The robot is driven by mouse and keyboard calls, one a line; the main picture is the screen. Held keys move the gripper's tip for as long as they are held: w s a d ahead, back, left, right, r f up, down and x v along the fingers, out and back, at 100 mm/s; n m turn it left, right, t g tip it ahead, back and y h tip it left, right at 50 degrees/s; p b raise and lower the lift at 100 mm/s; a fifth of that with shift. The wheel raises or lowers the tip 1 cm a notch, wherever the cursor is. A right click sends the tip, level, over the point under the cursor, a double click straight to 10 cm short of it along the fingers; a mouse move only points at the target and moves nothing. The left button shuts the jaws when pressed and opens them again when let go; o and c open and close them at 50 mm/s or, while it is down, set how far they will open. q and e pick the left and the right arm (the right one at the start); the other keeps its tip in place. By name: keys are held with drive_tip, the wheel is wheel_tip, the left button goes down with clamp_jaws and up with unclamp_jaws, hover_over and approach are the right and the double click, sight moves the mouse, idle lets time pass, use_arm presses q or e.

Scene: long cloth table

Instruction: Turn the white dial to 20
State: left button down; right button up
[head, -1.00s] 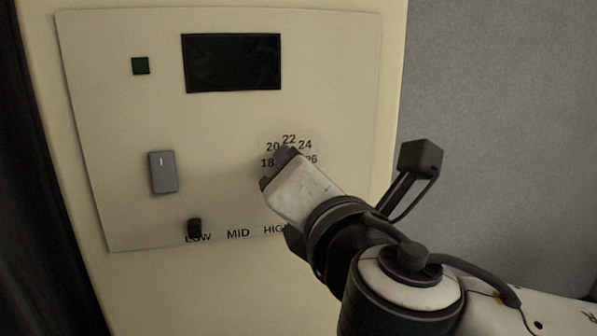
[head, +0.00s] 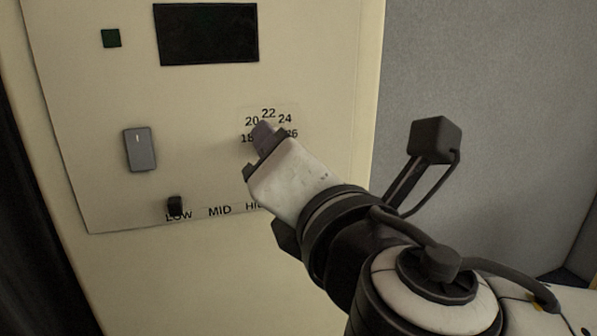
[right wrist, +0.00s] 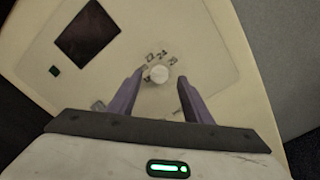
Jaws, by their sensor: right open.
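The white dial (right wrist: 160,74) is a round knob on the cream panel, below an arc of printed numbers. In the right wrist view it shows between the two fingers of my right gripper (right wrist: 159,80), which stand apart on either side of it. I cannot tell whether the fingers touch it, and no pointer mark on it can be read. In the head view my right gripper (head: 256,152) covers the dial, and the numbers 18, 20, 22, 24 and 26 (head: 268,114) show around its fingertips. My left gripper is in neither view.
The cream panel (head: 100,90) also carries a dark display (head: 207,34), a dark green square (head: 111,38), a grey rocker switch (head: 140,150) and a black slider (head: 175,205) at LOW. A grey wall (head: 480,60) stands to the right.

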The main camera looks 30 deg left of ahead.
drive_tip(key=v, duration=0.6)
drive_tip(key=shift+s+d+b, duration=0.15)
drive_tip(key=shift+d+b, duration=0.05)
drive_tip(key=shift+b, duration=0.15)
